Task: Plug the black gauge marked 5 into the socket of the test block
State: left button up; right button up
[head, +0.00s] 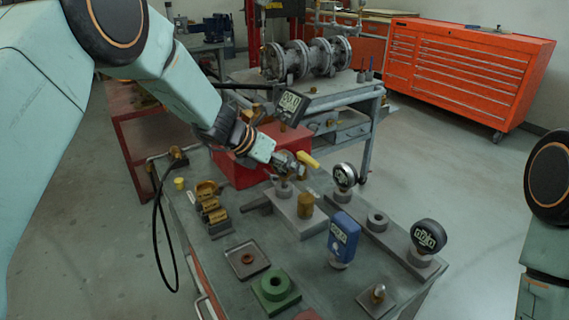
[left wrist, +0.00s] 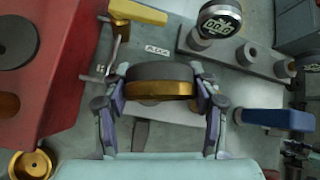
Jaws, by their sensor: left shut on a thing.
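My left gripper (head: 287,170) is shut on a round part with a dark face and a brass rim (left wrist: 160,90). It is low over the left end of a grey block (head: 298,226), which I take for the test block. A brass cylinder (head: 305,206) stands on this block; the gripper hides part of its far end. Two round black gauges stand on a grey rail, one at the far end (head: 345,177) and one at the near end (head: 428,236). The far one also shows in the left wrist view (left wrist: 220,18). I cannot read a 5 on either. My right gripper is out of view.
A blue gauge (head: 343,234) stands right of the block. A yellow handle (head: 308,160) is close to the gripper. A red box (head: 258,165) is behind. A black hose hangs left.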

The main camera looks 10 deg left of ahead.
pick_arm(q)
jog(key=shift+f+b, duration=0.65)
jog(key=shift+f, duration=0.35)
jog(key=o, duration=1.4)
jog(key=v, duration=1.2)
jog(key=shift+w, duration=0.1)
jog(key=x, duration=1.1)
jog(key=shift+d+f, duration=0.15)
jog(key=shift+f, duration=0.15)
jog(key=shift+w+d+r, duration=0.1)
jog(key=shift+w+d, duration=0.05)
jog(key=shift+w, duration=0.05)
jog(key=shift+r+p, duration=0.25)
jog(key=shift+p, duration=0.05)
jog(key=shift+s, duration=0.1)
